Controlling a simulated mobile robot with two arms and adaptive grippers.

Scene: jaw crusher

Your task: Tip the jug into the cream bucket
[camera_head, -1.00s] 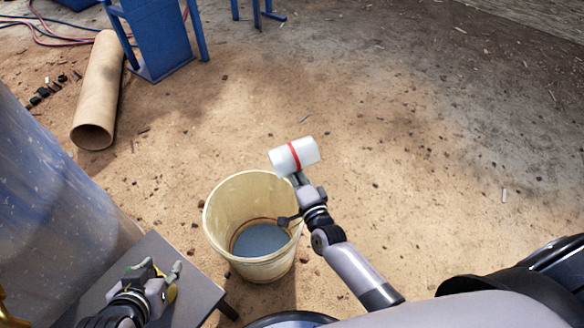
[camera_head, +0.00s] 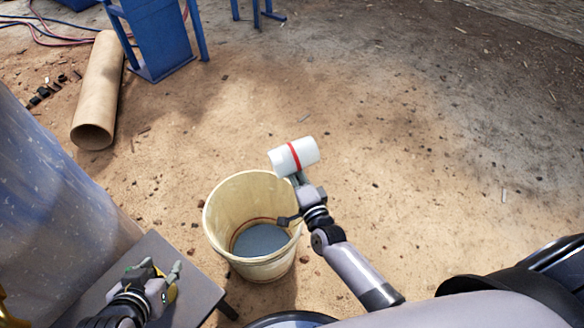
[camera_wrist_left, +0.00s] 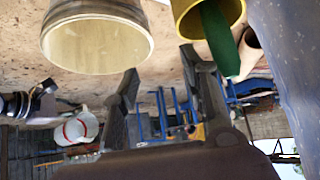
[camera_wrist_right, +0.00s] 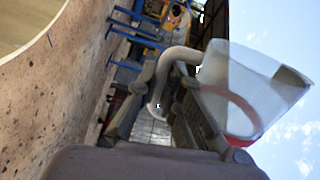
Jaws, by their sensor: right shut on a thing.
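The jug (camera_head: 306,152), white with a red band, is held beside and above the right rim of the cream bucket (camera_head: 222,196). It lies on its side in the head view; which end is its mouth I cannot tell there. My right gripper (camera_head: 299,181) is shut on the jug's handle (camera_wrist_right: 172,60). The bucket stands upright on the ground with a grey surface low inside. It also shows in the left wrist view (camera_wrist_left: 97,42) and at the right wrist view's edge (camera_wrist_right: 22,22). My left gripper (camera_head: 158,272) is open and empty above a dark table.
The dark table (camera_head: 197,291) stands left of the bucket. A yellow container (camera_wrist_left: 188,22) with a green thing (camera_wrist_left: 220,42) is near my left gripper. A large blue-grey surface (camera_head: 60,190) rises at left. A cardboard tube (camera_head: 100,85) lies farther back. Ground right of the jug is clear.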

